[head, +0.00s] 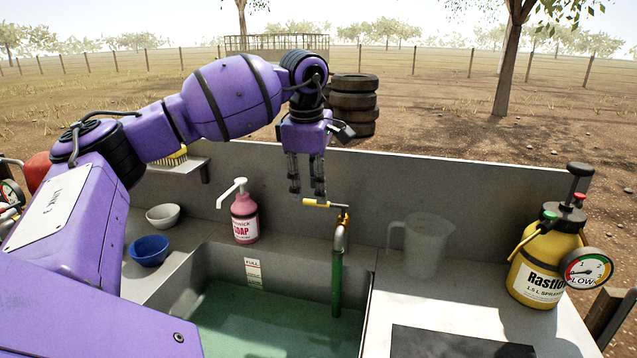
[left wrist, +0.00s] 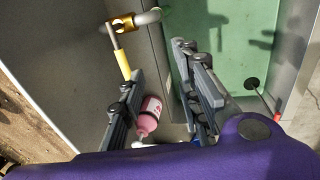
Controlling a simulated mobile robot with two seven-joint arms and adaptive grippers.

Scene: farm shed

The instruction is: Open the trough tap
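The trough tap (head: 341,236) stands at the trough's back edge, a bent metal pipe with a green tube (head: 337,284) below it. Its yellow lever (head: 322,203) lies roughly level and points left; it also shows in the left wrist view (left wrist: 123,63), joined to a brass valve (left wrist: 122,23). My left gripper (head: 307,192) points down just above and left of the lever's free end. Its fingers stand apart with nothing between them in the left wrist view (left wrist: 158,62). One finger is close to the lever's end; I cannot tell whether they touch. My right gripper is out of view.
The trough (head: 262,252) holds green water. A pink soap bottle (head: 244,217) stands left of the tap, with white (head: 163,215) and blue (head: 149,251) bowls further left. A clear jug (head: 426,240) and a yellow sprayer (head: 545,255) stand right. The back wall (head: 480,190) rises behind.

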